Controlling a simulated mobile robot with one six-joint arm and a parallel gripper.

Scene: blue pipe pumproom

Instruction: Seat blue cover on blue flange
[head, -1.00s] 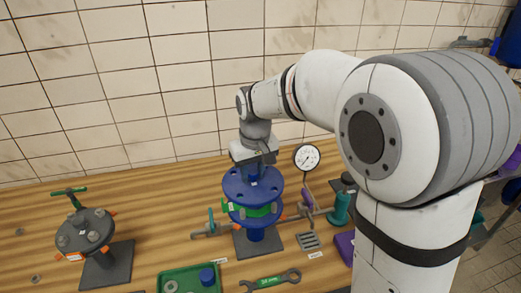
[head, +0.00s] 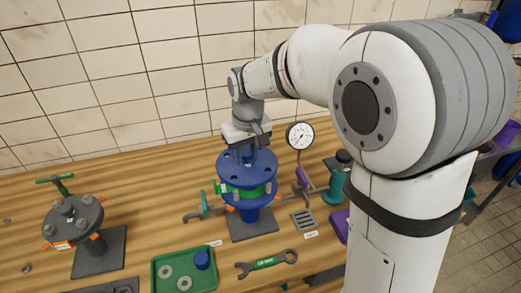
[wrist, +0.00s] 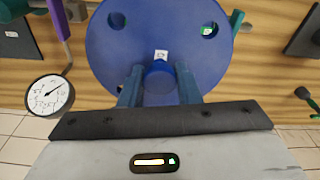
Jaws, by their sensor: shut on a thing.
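The blue cover (head: 236,166) is a round disc with bolt holes and a central knob. My gripper (head: 249,152) is above it, shut on the cover's knob. In the wrist view the two fingers (wrist: 160,85) grip the blue knob, and the cover (wrist: 165,35) fills the upper middle. The blue flange (head: 247,203) stands below the cover on a pedestal, with a green ring (head: 250,192) between them. I cannot tell whether the cover touches what is under it. Green shows through one bolt hole in the wrist view.
A pressure gauge (head: 300,136) stands close right of the flange. A dark flange stand (head: 74,222) is at the left. A green tray (head: 157,271) with washers and a blue piece, a wrench (head: 267,263) and a small grate (head: 303,220) lie in front.

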